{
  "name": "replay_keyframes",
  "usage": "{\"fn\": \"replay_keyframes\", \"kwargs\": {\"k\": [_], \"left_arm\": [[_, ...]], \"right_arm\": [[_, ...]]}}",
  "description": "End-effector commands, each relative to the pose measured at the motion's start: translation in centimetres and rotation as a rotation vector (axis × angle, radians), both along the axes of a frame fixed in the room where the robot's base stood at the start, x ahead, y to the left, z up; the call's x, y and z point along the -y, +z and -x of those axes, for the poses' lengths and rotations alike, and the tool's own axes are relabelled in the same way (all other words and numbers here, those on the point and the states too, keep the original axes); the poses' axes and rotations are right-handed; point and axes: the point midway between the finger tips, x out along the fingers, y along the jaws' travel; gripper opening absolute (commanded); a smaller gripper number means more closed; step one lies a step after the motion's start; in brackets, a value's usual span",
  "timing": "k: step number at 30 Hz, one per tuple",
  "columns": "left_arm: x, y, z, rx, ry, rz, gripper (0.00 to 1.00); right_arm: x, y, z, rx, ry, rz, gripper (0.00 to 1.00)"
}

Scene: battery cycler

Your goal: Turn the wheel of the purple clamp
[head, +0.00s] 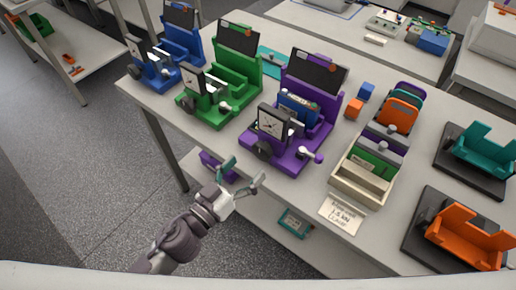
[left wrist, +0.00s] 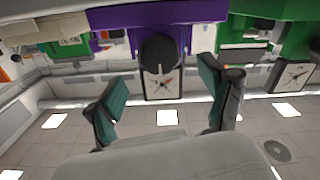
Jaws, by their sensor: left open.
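My left gripper (head: 245,172) is open and empty, in front of the table edge and just short of the wheel. In the left wrist view, upside down, the wheel (left wrist: 158,52) and the dial (left wrist: 163,84) show between the spread teal fingers. My right gripper is not in view.
Green (head: 222,85) and blue (head: 168,55) clamps stand to the left. A beige tray (head: 350,188), a small label card (head: 341,214), orange (head: 354,107) and blue (head: 367,91) cubes, and teal (head: 486,150) and orange (head: 465,238) holders lie to the right. A lower shelf runs under the table.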

Motion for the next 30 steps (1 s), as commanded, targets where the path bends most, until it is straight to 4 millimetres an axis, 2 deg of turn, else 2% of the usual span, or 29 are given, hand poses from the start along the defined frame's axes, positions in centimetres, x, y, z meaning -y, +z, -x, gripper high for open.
{"fn": "replay_keyframes", "kwargs": {"k": [3,9,21,30], "left_arm": [[1.4,0.3,-2.0,0.002,-0.001,0.0,0.82],[2.8,0.1,-3.9,0.0,0.0,0.001,0.82],[3.2,-0.1,-4.5,-0.001,0.001,0.001,0.82],[3.2,-0.1,-4.4,-0.001,0.0,0.001,0.32]], "right_arm": [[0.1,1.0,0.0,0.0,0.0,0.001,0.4],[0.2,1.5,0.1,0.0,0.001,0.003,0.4],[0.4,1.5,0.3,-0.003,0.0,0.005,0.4],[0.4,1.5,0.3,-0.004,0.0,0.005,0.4]]}}
